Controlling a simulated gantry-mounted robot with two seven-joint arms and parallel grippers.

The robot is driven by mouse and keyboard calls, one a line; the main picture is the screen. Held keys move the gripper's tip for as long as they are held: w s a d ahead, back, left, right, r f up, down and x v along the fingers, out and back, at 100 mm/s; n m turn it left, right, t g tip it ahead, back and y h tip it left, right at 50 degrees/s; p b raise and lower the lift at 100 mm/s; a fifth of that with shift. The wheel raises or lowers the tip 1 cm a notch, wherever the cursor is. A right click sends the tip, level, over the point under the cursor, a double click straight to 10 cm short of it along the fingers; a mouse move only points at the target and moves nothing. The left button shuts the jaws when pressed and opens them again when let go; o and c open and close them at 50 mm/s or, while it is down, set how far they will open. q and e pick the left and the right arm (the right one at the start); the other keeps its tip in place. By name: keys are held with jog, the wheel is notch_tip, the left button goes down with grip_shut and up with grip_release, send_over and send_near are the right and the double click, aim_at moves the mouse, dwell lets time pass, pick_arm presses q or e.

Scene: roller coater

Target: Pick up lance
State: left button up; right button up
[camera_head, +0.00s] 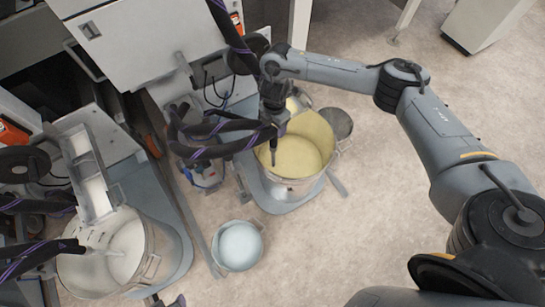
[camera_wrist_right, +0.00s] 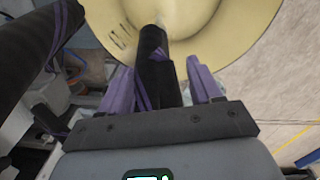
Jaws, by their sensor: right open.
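The lance (camera_head: 273,156) is a dark tube hanging tip-down over a pot of pale yellow liquid (camera_head: 300,155). Dark hoses with purple stripes loop beside it. My right gripper (camera_head: 275,118) is at the lance, above the pot. In the right wrist view the purple fingers of my right gripper (camera_wrist_right: 160,88) stand apart, one on each side of the dark lance (camera_wrist_right: 155,62). A small dark and purple part at the bottom edge of the head view may be my left gripper (camera_head: 178,300).
A second metal pot (camera_head: 160,255) with whitish liquid stands at lower left under a metal chute (camera_head: 90,180). A small bucket (camera_head: 238,245) stands on the floor between. A white machine cabinet (camera_head: 150,40) is behind.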

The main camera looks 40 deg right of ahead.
aim_at(275, 131)
jog(key=f, duration=0.1)
jog(key=f+b, duration=0.1)
jog(key=f, duration=0.1)
jog(key=shift+s+d+f, duration=0.1)
jog(key=shift+s+f, duration=0.15)
jog(key=shift+f, duration=0.05)
jog(key=shift+w+f+b, duration=0.15)
jog(key=shift+f+b, duration=0.1)
jog(key=shift+b, duration=0.15)
jog(key=f+b, duration=0.1)
jog(key=f, duration=0.1)
jog(key=f+b, duration=0.1)
jog(key=b, duration=0.1)
jog(key=shift+w+f, duration=0.2)
jog(key=shift+f, duration=0.2)
jog(key=shift+f+b, duration=0.35)
jog(key=shift+f, duration=0.15)
jog(key=shift+c, duration=0.5)
jog(key=shift+r, duration=0.1)
grip_shut()
